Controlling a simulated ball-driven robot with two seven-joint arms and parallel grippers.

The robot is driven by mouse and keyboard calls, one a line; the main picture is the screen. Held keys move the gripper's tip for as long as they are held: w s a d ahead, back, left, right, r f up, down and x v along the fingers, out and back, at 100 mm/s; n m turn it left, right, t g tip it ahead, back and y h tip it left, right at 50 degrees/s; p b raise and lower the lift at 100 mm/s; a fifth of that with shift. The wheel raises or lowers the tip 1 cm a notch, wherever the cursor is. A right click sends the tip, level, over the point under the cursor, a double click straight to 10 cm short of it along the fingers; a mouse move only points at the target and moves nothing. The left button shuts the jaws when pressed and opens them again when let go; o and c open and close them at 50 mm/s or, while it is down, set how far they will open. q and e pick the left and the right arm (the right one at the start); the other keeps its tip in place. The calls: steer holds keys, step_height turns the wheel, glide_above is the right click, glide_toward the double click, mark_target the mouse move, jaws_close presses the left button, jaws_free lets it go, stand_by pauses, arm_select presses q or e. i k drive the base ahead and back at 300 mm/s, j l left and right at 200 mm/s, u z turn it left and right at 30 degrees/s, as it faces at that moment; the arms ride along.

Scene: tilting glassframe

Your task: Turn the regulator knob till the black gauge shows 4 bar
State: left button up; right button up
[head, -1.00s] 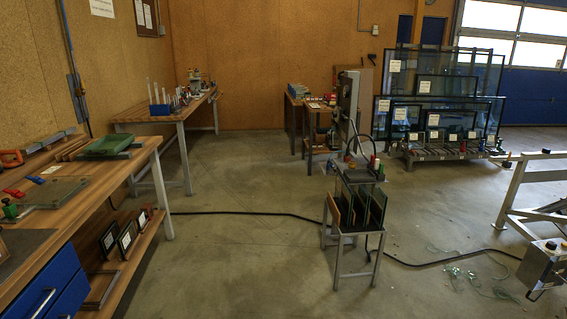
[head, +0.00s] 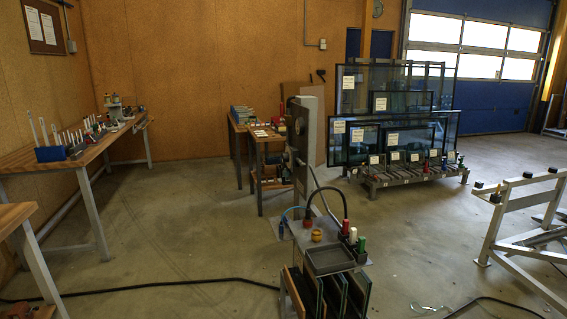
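I cannot make out the regulator knob or the black gauge with certainty. A tall grey post (head: 309,150) stands in the middle of the head view, with a small round fitting (head: 298,126) on its upper part, too small to read. In front of it, a rack cart carries a grey tray (head: 329,261), a small yellow part (head: 317,235), a small red part (head: 307,223) and a black curved hose (head: 343,199). Whether any of these is the regulator is too small to tell. Neither of my grippers is in view.
Dark glass panes (head: 334,292) stand in the cart's lower part. A workbench (head: 100,150) is at the left, a rack of framed panes (head: 395,125) at the back, a grey trestle (head: 510,240) at the right.

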mark_target(285, 156)
steer(key=i+z, duration=0.15)
steer(key=z, duration=0.2)
steer(key=i+j+z, duration=0.1)
steer(key=z, duration=0.2)
steer(key=i+j+z, duration=0.6)
steer(key=j, duration=0.4)
steer(key=i+j+z, duration=0.15)
steer(key=i+j, duration=0.1)
steer(key=j, duration=0.1)
